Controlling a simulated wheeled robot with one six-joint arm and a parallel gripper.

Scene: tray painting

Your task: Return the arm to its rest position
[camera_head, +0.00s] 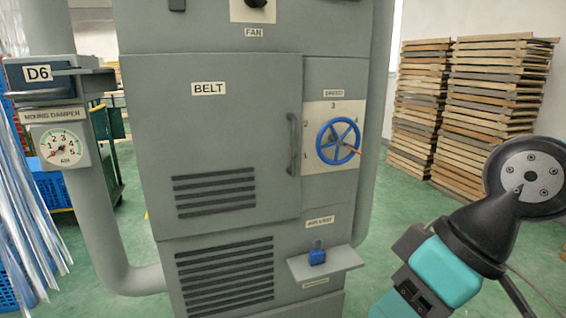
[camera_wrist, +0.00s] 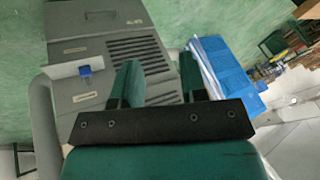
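My arm shows at the right of the head view, with a teal link (camera_head: 445,275) and a dark round joint. My gripper is out of the head view. In the wrist view my gripper (camera_wrist: 158,78) shows two dark green fingers standing apart, open, with nothing held between them. Behind the fingers is the lower part of the grey cabinet (camera_wrist: 95,50), apparently some way off. The cabinet also fills the middle of the head view (camera_head: 235,130).
The cabinet has a blue handwheel (camera_head: 338,141) and a small shelf (camera_head: 340,263) with a blue padlock (camera_head: 317,256). A gauge (camera_head: 62,146) and damper box (camera_head: 45,73) are at left. Stacked wooden trays (camera_head: 490,100) stand behind at right. Green floor shows between cabinet and stacks.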

